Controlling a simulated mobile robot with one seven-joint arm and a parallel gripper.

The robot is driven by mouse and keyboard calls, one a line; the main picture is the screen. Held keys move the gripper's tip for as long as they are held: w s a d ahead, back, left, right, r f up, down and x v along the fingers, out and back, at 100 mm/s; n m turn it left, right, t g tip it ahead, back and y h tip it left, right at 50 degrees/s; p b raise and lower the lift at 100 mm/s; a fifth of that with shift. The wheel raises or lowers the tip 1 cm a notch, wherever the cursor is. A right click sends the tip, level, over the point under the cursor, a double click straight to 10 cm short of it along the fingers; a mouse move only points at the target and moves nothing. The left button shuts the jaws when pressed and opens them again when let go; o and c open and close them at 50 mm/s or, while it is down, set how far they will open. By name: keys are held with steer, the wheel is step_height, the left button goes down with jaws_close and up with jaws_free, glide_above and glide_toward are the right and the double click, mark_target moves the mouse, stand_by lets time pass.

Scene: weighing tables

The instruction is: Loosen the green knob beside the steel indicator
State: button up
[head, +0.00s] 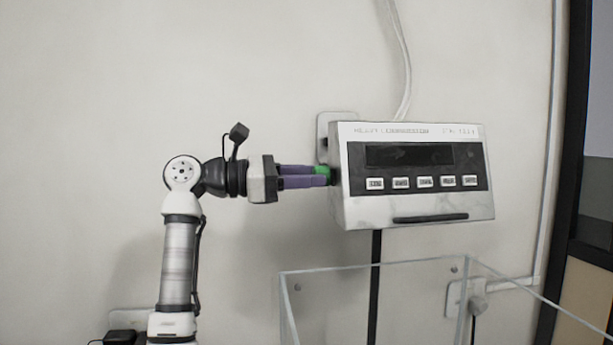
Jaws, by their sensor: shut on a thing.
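The steel indicator (415,210) hangs on the wall right of centre in the head view, with a dark display and a row of white buttons. The green knob (321,170) is at the indicator's left side, and only part of it shows between the fingers. My gripper (322,175) comes from the left with its purple fingers level and is shut on the green knob. The fingertips hide much of the knob and end close to the indicator's left side.
A clear glass-walled box (375,266) stands below the indicator. A cable (403,70) runs down the wall behind the indicator, and a black post (375,270) goes down beneath it. A dark frame (570,130) stands at the right. The wall above my arm is free.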

steer(key=shift+n, duration=0.4)
steer(key=n, duration=2.7)
steer(key=shift+w+a, duration=0.1)
steer(key=shift+f, duration=0.1)
stand_by(0.4)
steer(key=o, duration=1)
steer(key=shift+c, duration=0.2)
